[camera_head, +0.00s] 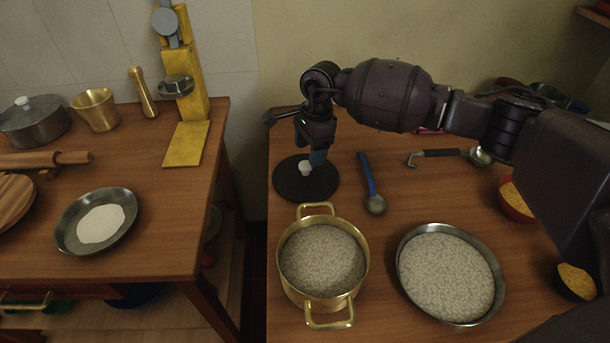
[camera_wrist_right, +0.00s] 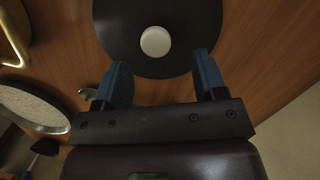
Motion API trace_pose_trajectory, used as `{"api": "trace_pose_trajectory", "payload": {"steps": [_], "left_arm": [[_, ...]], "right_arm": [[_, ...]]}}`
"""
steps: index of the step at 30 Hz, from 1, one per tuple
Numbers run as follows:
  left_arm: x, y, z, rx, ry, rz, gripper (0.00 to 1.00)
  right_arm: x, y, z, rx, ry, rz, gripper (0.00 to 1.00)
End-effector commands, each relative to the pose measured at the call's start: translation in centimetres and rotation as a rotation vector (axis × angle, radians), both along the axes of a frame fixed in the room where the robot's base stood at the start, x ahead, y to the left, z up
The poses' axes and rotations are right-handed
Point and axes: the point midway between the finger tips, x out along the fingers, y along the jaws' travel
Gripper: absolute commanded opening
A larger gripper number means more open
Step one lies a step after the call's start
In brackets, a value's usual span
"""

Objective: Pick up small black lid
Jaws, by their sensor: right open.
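The small black lid (camera_head: 292,186) lies flat on the right-hand table, behind the brass pot. It is a round dark disc with a white knob (camera_head: 305,168) at its middle. My right gripper (camera_head: 318,158) is over the lid, close to the knob, with its fingers pointing down. In the right wrist view the lid (camera_wrist_right: 125,40) is ahead of the two blue fingertips (camera_wrist_right: 160,70), and the white knob (camera_wrist_right: 156,41) is beyond them, roughly centred between them. The fingers are apart with nothing between them. My left gripper does not show.
A brass pot (camera_head: 288,291) full of grain stands in front of the lid. A metal pan (camera_head: 402,292) of grain is right of it. A blue-handled ladle (camera_head: 367,177) lies just right of the lid. A gap separates this table from the left table (camera_head: 160,240).

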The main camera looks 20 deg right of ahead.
Motion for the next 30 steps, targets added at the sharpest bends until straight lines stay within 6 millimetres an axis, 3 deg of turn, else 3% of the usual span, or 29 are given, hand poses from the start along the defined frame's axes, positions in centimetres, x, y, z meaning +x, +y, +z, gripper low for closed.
{"api": "trace_pose_trajectory", "payload": {"steps": [9, 18, 29, 30], "left_arm": [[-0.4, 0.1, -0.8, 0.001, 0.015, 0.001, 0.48], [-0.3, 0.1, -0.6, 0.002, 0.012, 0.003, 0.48], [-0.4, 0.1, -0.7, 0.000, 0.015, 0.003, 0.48], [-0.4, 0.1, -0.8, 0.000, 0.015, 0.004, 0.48]], "right_arm": [[-0.6, 1.2, -4.2, 0.000, 0.005, 0.000, 0.65], [-0.5, 1.2, -4.5, 0.000, 0.000, -0.001, 0.65], [-0.5, 1.2, -4.5, 0.000, 0.000, -0.001, 0.11], [-0.5, 1.2, -4.5, 0.000, 0.000, -0.001, 0.10]]}}
